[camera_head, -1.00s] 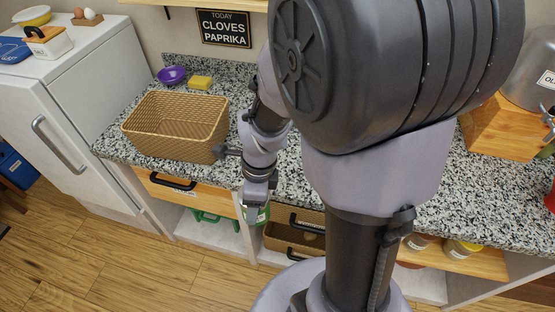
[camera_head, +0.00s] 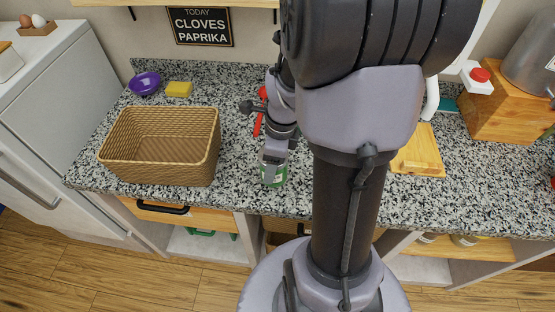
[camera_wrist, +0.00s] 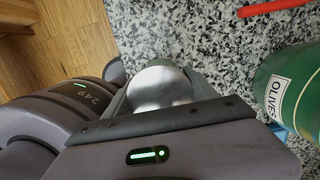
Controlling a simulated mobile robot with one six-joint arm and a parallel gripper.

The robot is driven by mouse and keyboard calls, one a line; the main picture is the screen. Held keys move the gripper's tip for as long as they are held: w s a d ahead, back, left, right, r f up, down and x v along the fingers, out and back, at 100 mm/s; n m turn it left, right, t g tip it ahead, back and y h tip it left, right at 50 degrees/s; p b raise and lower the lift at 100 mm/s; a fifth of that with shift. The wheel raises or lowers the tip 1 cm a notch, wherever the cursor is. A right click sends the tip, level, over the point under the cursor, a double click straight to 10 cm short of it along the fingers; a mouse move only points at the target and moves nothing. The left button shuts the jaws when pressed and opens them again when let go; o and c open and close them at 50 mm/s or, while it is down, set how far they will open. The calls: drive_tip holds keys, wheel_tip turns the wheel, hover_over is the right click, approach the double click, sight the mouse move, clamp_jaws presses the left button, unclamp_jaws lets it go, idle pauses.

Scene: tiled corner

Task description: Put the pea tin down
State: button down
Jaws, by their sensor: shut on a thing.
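The pea tin (camera_head: 273,172), green and white, is held upright or nearly so in my gripper (camera_head: 271,158). In the head view it is in front of the granite worktop (camera_head: 232,165), near its front edge, right of the wicker basket. In the wrist view the tin's silver end (camera_wrist: 162,88) shows between the fingers, which are shut on it. Whether the tin's base touches the worktop cannot be told. My arm hides much of the worktop to the right.
A wicker basket (camera_head: 160,150) stands left of the tin. A red item (camera_head: 259,122) lies behind it. A wooden board (camera_head: 418,155) lies right of my arm. Speckled worktop beside the tin looks bare.

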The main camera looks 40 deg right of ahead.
drive_tip(key=d, duration=0.2)
drive_tip(key=shift+d+f, duration=0.1)
drive_tip(key=shift+d, duration=0.2)
drive_tip(key=shift+d+f+b, duration=0.3)
drive_tip(key=shift+f+b, duration=0.3)
drive_tip(key=shift+f, duration=0.4)
drive_tip(key=shift+d+f+b, duration=0.25)
drive_tip(key=shift+f+b, duration=0.35)
drive_tip(key=shift+f, duration=0.35)
drive_tip(key=shift+c, duration=1.4)
unclamp_jaws()
